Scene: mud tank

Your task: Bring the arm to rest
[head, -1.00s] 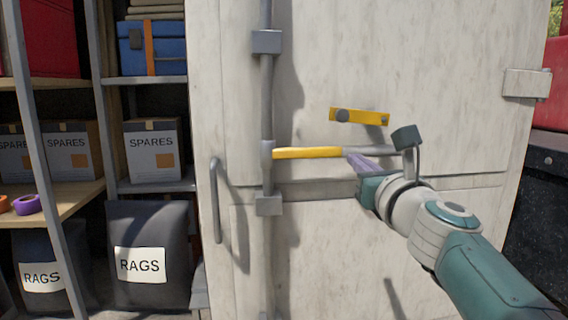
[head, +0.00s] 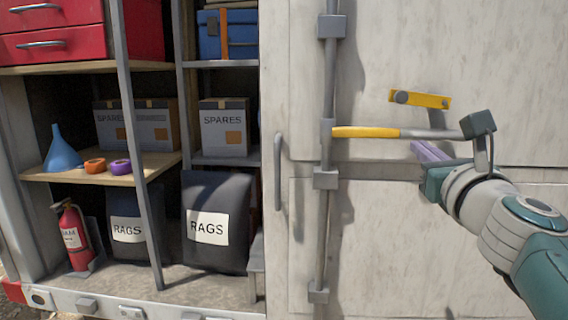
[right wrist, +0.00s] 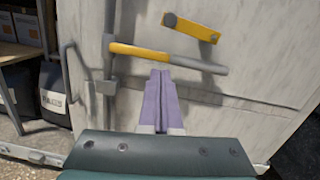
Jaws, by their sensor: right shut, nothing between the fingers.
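My right gripper (head: 430,152) is shut and empty, in front of the white door just below the lever with the yellow grip (head: 366,132). In the right wrist view its purple fingers (right wrist: 157,98) lie together, with the lever (right wrist: 150,53) just beyond their tips. The lever runs sideways from the vertical lock rod (head: 328,150). A yellow catch (head: 420,99) sits on the door above it. Whether the fingers touch the lever I cannot tell. My left gripper is not in view.
The white door (head: 440,230) with a grey pull handle (head: 279,172) fills the right side. Left of it are open shelves with a spares box (head: 224,142), a rags bag (head: 216,255), a blue funnel (head: 62,150), tape rolls and a fire extinguisher (head: 74,238).

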